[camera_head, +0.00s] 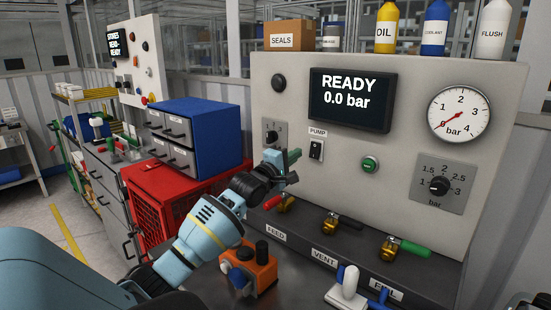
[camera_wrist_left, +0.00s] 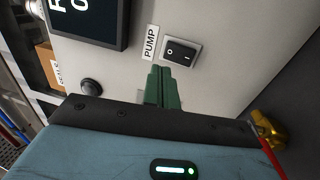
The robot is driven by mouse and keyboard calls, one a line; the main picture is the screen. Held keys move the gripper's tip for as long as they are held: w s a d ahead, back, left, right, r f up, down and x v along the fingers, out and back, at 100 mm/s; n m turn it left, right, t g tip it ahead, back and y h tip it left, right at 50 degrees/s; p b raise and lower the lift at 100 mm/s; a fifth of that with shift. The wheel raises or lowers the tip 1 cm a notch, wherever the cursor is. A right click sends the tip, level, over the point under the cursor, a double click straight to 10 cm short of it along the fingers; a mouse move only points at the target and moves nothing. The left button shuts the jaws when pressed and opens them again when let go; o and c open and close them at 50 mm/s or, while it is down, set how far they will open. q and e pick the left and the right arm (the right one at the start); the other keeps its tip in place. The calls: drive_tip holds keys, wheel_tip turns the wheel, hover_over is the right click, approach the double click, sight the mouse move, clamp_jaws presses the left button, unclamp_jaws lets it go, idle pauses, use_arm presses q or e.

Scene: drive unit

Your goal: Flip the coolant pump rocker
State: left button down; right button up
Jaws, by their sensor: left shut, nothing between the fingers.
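The coolant pump rocker (camera_head: 316,150) is a small black switch in a light frame on the grey panel, under the PUMP label (camera_head: 318,132). In the left wrist view the rocker (camera_wrist_left: 181,52) shows O and I marks; I cannot tell which side is pressed in. My left gripper (camera_head: 293,156) is just left of the rocker in the head view, with green fingers shut and empty. In the left wrist view the fingertips (camera_wrist_left: 162,72) point toward the panel near the rocker and its label, apparently short of the rocker. My right gripper is not in view.
A display (camera_head: 350,99) reads READY 0.0 bar. A green button (camera_head: 370,165), a selector knob (camera_head: 272,133), a pressure dial (camera_head: 439,186) and a gauge (camera_head: 459,114) are on the panel. Valve levers (camera_head: 405,248) stick out below. An orange unit (camera_head: 255,275) stands beneath my arm.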

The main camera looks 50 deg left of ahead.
use_arm(q)
drive_tip(key=s+r, duration=0.1)
drive_tip(key=s, duration=0.5)
drive_tip(key=shift+d, duration=0.3)
drive_tip(key=shift+s, duration=0.1)
